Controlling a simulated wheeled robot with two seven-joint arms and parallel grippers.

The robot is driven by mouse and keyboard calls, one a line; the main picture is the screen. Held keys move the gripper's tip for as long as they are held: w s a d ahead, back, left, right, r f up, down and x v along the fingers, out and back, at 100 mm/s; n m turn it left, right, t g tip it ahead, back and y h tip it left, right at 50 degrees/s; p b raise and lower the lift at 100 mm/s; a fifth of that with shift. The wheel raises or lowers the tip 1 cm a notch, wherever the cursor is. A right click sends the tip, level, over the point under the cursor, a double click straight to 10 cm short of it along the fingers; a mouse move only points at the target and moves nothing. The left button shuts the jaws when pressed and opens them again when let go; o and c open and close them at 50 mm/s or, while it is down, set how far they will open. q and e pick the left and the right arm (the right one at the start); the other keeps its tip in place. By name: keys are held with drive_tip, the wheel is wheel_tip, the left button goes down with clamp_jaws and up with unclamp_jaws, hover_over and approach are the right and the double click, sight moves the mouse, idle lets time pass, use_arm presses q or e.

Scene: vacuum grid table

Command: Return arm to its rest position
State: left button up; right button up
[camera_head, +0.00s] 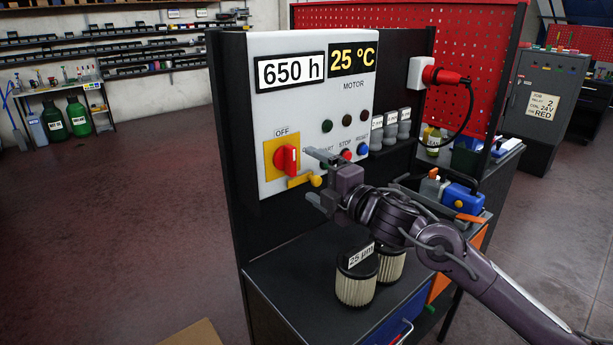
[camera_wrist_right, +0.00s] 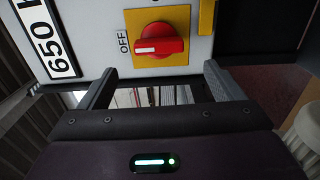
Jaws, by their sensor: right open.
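My right gripper (camera_head: 316,175) is open and empty in front of the grey control panel (camera_head: 290,110) in the head view. Its fingers point left, close to the red rotary switch (camera_head: 287,158) on its yellow plate, which is marked OFF. In the right wrist view the two fingers of my right gripper (camera_wrist_right: 162,85) are spread apart with nothing between them. The red switch (camera_wrist_right: 160,45) shows just beyond them, its white mark toward OFF. My right arm (camera_head: 450,250) reaches in from the lower right. My left gripper is not in view.
Two filters (camera_head: 356,285), one labelled 25 µm, stand on the dark bench top below my right gripper. A red plug (camera_head: 440,76) sits in the socket. The floor at left is open.

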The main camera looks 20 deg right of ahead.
drive_tip(key=shift+s, duration=0.1)
idle(0.3)
drive_tip(key=s+a+f+m+g+h, duration=0.25)
drive_tip(key=s+f+m, duration=0.35)
drive_tip(key=f, duration=0.4)
drive_tip(key=s+a+f+m+g+h, duration=0.1)
drive_tip(key=s+f+m+g+h, duration=0.2)
drive_tip(key=s+f+m, duration=0.45)
drive_tip(key=s+f+m+g, duration=0.35)
drive_tip(key=s+f, duration=0.25)
drive_tip(key=s, duration=0.3)
drive_tip(key=s+f+m+g, duration=0.3)
drive_tip(key=s+f+g, duration=0.25)
drive_tip(key=s, duration=0.35)
wheel_tip(320, 180, down, 31)
drive_tip(key=s, duration=0.1)
drive_tip(key=s+d+f, duration=0.2)
drive_tip(key=s+f, duration=0.7)
drive_tip(key=s, duration=0.1)
drive_tip(key=s+d+f+g, duration=0.1)
drive_tip(key=s+f, duration=0.7)
drive_tip(key=s, duration=0.1)
drive_tip(key=shift+s+d+f+h, duration=0.35)
drive_tip(key=shift+d, duration=0.05)
